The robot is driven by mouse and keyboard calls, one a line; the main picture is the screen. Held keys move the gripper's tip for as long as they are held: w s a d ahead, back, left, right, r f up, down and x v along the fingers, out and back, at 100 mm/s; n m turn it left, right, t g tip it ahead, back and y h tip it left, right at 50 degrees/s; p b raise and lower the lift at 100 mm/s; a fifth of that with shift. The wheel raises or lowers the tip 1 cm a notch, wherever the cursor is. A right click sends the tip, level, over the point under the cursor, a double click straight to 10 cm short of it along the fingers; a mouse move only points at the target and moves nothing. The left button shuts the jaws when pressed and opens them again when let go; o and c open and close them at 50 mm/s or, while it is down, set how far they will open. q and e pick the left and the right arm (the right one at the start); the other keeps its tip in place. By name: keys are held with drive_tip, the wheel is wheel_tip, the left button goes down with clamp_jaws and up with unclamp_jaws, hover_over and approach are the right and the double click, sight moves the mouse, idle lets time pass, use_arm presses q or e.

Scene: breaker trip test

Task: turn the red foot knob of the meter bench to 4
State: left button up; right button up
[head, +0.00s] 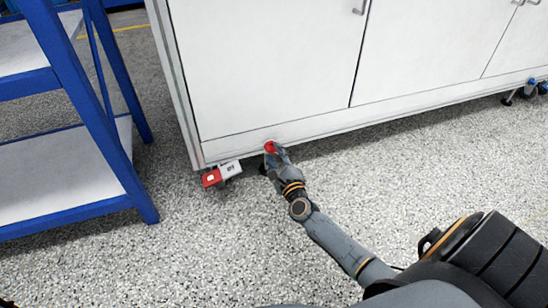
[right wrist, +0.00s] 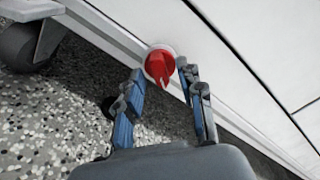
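The meter bench (head: 265,60) is a white cabinet with a low front rail. Its red foot knob (head: 270,146) sits on that rail near the left end. In the right wrist view the knob (right wrist: 158,66) is a round red dial with a raised grip bar; no numbers can be read on it. My right gripper (head: 275,155) is at the knob and partly covers it in the head view. In the right wrist view its fingers (right wrist: 160,70) are apart, one on each side of the knob; I cannot tell whether they touch it. My left gripper is not in view.
A red pedal (head: 211,178) and a white tag (head: 231,169) are at the bench's left caster. That caster also shows in the right wrist view (right wrist: 28,45). A blue rack (head: 70,85) stands to the left. The speckled floor ahead of the bench is clear.

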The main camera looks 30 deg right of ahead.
drive_tip(key=shift+w+d, duration=0.1)
drive_tip(key=shift+w, duration=0.45)
clamp_jaws()
